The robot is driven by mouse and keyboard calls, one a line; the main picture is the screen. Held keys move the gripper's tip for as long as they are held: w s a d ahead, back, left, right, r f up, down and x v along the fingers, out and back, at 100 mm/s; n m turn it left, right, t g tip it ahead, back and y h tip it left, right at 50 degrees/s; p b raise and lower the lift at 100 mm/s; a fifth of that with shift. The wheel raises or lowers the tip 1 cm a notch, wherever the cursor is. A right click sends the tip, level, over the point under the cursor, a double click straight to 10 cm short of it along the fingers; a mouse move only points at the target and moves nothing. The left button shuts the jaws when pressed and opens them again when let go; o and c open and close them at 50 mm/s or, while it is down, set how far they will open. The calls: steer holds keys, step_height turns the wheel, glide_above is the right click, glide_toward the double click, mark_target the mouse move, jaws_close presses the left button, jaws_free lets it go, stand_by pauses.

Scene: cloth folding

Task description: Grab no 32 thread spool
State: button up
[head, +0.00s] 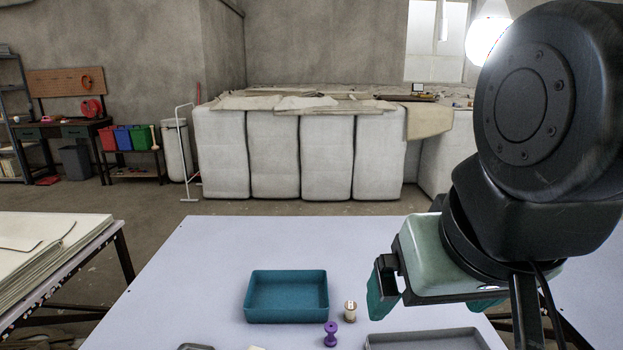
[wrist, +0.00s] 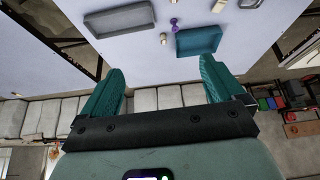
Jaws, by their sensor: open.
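Two thread spools stand on the pale table; no number is readable on either. The purple spool (head: 330,334) is near the table's front, and it shows at the top of the wrist view (wrist: 174,24). The cream-gold spool (head: 350,311) stands just behind and right of it, beside the teal tray; it is small in the wrist view (wrist: 163,38). I cannot tell which is no 32. My gripper (head: 432,308) is at the right, above the table and apart from both spools. Its teal fingers are wide apart and empty in the wrist view (wrist: 162,66).
An empty teal tray (head: 286,318) sits left of the spools. A grey tray (head: 425,342) lies at the front right, partly cut off, and shows in the wrist view (wrist: 120,30). Small items sit at the front edge, cut off. The table's left and back are clear.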

steer(key=c, duration=0.5)
steer(key=shift+o, duration=0.2)
